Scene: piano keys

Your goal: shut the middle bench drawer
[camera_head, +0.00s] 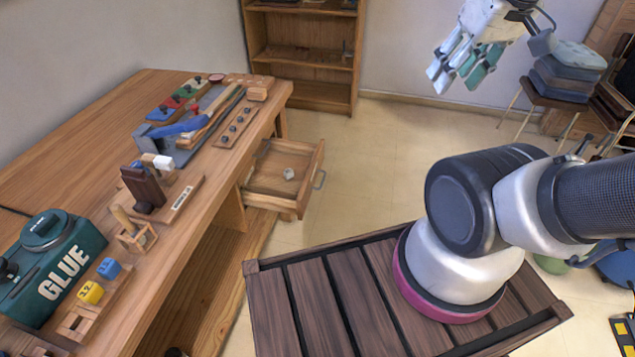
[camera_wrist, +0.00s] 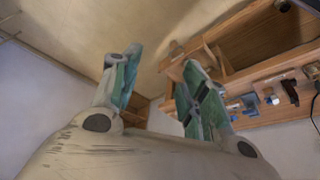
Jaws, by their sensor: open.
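The drawer (camera_head: 268,198) of the wooden bench (camera_head: 120,97) is pulled out at the bench's far end, in the head view. A small grey-white lump (camera_head: 289,174) lies inside it. Its metal handle (camera_head: 321,179) is on the front, which faces right. My gripper (camera_head: 450,78) is up at the top right of the head view, apart from the drawer, open and empty. Its two fingers (camera_wrist: 160,75) also show spread in the wrist view. Wooden parts of the bench show behind the right finger there; the drawer's outline is partly hidden.
The bench top carries a green glue bottle (camera_head: 47,266), wooden blocks and several tools. A bookshelf (camera_head: 305,52) stands behind the drawer. Stacked cushions (camera_head: 567,74) sit on a chair at the right. Pale floor (camera_head: 375,165) lies clear right of the drawer.

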